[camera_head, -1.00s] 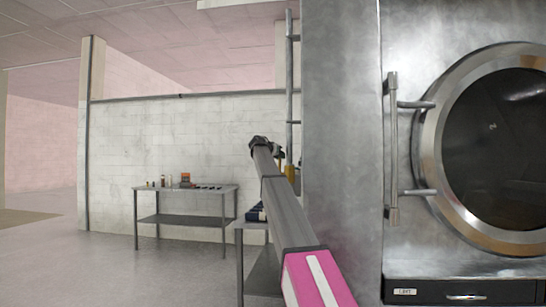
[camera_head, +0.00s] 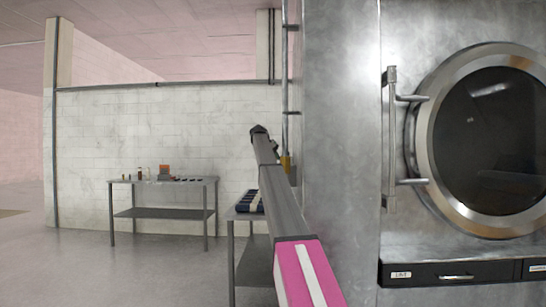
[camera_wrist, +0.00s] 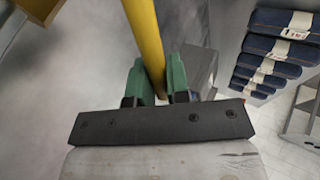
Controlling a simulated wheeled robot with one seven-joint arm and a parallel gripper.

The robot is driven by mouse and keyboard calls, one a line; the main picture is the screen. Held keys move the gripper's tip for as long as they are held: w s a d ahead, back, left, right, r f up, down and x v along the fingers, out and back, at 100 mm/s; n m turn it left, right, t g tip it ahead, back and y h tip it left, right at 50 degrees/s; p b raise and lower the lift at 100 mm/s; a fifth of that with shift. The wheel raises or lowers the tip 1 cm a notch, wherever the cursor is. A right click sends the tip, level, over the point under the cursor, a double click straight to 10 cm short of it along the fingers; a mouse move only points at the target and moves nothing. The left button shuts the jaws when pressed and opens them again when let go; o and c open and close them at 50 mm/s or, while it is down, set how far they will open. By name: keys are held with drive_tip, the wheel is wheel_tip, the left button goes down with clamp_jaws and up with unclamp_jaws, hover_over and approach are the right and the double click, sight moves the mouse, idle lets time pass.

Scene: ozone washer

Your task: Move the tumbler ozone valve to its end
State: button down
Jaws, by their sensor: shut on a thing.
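My gripper (camera_wrist: 158,82) has green fingers and is shut on a yellow bar (camera_wrist: 144,32) in the wrist view. The bar runs from the top of the picture down between the fingers. In the head view my arm reaches forward along the left side of the steel washer (camera_head: 338,150). A small yellow piece (camera_head: 286,163) shows there beside the washer's side edge, partly hidden by my arm. The frames do not show clearly whether this bar is the tumbler ozone valve handle. The fingers are hidden in the head view.
The washer's round door (camera_head: 490,140) and upright handle (camera_head: 390,140) are at right. A table with folded blue cloth (camera_head: 248,203) stands beside my arm; folded stacks (camera_wrist: 275,50) show in the wrist view. Another steel table (camera_head: 163,183) stands by the white wall. Floor at left is clear.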

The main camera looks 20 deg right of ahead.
drive_tip(key=shift+w+f+g, duration=0.2)
drive_tip(key=shift+f+g, duration=0.2)
idle(0.3)
drive_tip(key=c, duration=1.4)
unclamp_jaws()
drive_tip(key=v, duration=1)
drive_tip(key=shift+r, duration=0.35)
